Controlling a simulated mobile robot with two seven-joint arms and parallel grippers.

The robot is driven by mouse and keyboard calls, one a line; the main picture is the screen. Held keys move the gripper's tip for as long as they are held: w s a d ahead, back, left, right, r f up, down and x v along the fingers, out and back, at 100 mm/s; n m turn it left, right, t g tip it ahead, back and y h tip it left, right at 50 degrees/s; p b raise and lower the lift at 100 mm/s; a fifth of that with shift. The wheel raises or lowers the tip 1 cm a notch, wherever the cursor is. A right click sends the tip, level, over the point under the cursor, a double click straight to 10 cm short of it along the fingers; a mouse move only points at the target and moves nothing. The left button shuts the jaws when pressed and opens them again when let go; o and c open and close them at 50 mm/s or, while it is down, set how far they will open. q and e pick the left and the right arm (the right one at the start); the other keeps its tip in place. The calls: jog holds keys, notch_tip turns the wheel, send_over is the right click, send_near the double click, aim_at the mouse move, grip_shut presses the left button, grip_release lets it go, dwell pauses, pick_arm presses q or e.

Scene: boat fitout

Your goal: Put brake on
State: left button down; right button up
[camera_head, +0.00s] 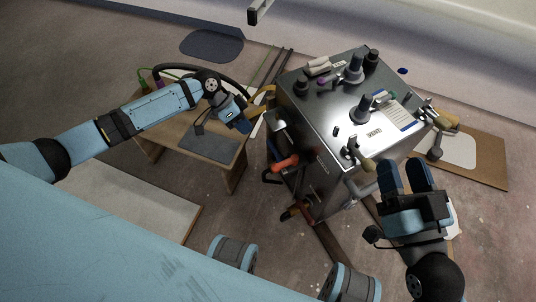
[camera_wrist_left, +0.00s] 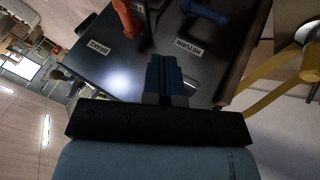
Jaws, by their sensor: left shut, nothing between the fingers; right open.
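A grey metal machine box (camera_head: 315,150) stands right of centre in the head view. In the left wrist view its dark panel has a BRAKE label (camera_wrist_left: 98,47) with an orange-red lever (camera_wrist_left: 128,15) beside it. A RETURN label (camera_wrist_left: 188,47) sits near a blue handle (camera_wrist_left: 205,12). In the head view an orange handle (camera_head: 286,162) sticks out from the box's left side. My left gripper (camera_head: 241,125) is shut and empty, left of the box; its fingers (camera_wrist_left: 165,75) point at the panel between the labels. My right gripper (camera_head: 405,176) is open and empty at the box's front right.
A wooden bench (camera_head: 172,147) with a grey mat (camera_head: 210,146) stands left of the box. Knobs and a paper sheet (camera_head: 397,117) are on the box top. A yellow curved part (camera_wrist_left: 270,68) lies right of my left fingers. A brown board (camera_head: 485,160) lies at right.

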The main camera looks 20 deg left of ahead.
aim_at(285, 164)
pick_arm(q)
jog(key=s+d+f+b, duration=0.3)
jog(key=d+f+b, duration=0.2)
jog(key=d+f, duration=0.3)
jog(key=shift+d, duration=0.55)
pick_arm(e)
notch_tip(285, 164, down, 8)
jog(key=g, duration=0.3)
jog(key=shift+a+r+n, duration=0.25)
jog(key=shift+a+n, duration=0.05)
jog(key=shift+n, duration=0.1)
jog(key=shift+r, duration=0.1)
